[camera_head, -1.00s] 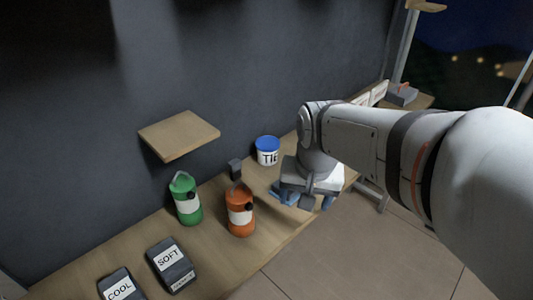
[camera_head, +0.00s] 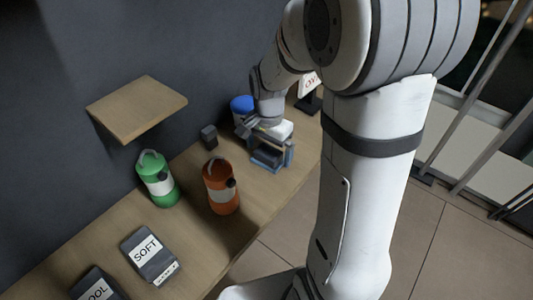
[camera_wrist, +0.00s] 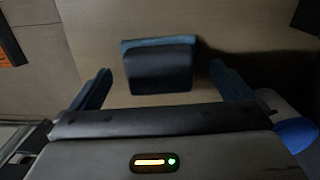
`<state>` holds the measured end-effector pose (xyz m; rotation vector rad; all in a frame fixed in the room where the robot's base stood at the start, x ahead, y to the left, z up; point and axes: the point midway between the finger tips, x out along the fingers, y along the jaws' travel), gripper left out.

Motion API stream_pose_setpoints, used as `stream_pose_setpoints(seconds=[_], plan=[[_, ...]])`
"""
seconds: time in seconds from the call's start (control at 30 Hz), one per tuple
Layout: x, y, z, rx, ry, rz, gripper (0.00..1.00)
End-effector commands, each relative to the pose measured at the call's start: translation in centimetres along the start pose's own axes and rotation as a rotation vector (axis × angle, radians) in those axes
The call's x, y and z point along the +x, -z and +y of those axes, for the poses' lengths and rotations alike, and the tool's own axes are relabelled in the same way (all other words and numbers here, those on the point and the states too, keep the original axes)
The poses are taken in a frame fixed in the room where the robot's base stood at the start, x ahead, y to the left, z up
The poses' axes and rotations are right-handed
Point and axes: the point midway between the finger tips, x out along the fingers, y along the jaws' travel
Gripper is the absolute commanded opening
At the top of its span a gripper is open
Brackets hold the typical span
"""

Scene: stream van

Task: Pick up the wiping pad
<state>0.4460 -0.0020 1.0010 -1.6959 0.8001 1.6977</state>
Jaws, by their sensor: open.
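The wiping pad (camera_wrist: 160,70) is a dark block with a blue edge, lying on the wooden worktop. My gripper (camera_wrist: 160,88) is open above it in the wrist view, with one blue-grey finger on each side and gaps between the fingers and the pad. In the head view my gripper (camera_head: 268,158) points down over the worktop, and the pad (camera_head: 266,155) shows as a dark shape between the fingers, partly hidden by them. Whether the fingertips reach down to the worktop is unclear.
A blue-topped tub (camera_head: 242,106) stands close behind my gripper. An orange canister (camera_head: 221,190) and a green canister (camera_head: 158,183) stand to the left, with a small dark block (camera_head: 209,137) near the wall. A wooden shelf (camera_head: 137,108) juts above the worktop (camera_head: 200,240).

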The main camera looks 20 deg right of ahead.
Motion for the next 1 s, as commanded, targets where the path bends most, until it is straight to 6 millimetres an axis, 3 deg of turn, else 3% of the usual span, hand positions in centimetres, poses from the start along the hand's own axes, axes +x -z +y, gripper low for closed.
stream_pose_setpoints(seconds=[0.13, 0.37, 0.9, 1.0], plan=[[1.35, -0.07, 0.0, -0.002, -0.001, -0.001, 1.0], [1.48, -0.08, -0.05, -0.003, 0.0, 0.0, 1.0], [1.45, -0.12, -0.09, -0.004, 0.001, 0.001, 0.56], [1.44, -0.13, -0.1, -0.005, 0.001, 0.001, 0.54]])
